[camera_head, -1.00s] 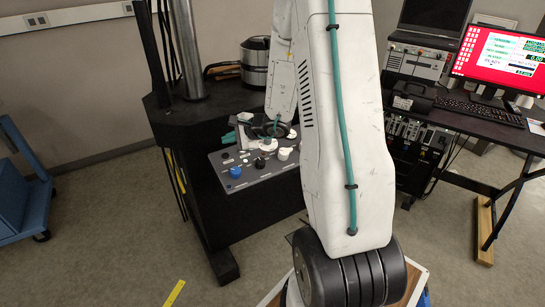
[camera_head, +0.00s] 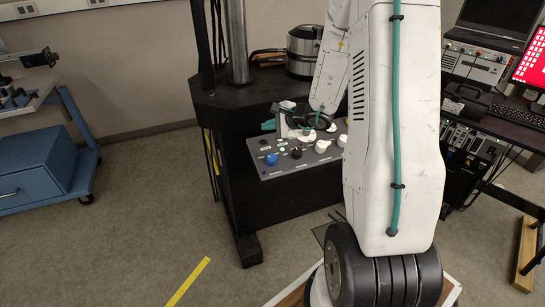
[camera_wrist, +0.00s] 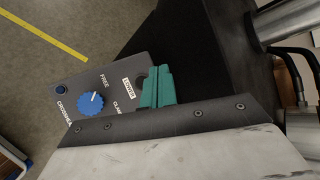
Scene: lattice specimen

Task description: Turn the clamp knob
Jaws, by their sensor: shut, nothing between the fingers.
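A blue knob (camera_head: 271,159) with a white pointer line sits at the left end of the grey control panel (camera_head: 287,169). In the wrist view the blue knob (camera_wrist: 91,104) has the words FREE, CLAMP and part of CROSSHEAD printed around it. My gripper (camera_wrist: 157,87) shows there as teal fingers, shut and empty, to the right of the knob and apart from it.
The panel also carries a black knob (camera_head: 296,153) and white knobs (camera_head: 322,146). A white LOWER tag (camera_wrist: 129,92) lies between knob and fingers. A metal column (camera_head: 236,42) rises behind.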

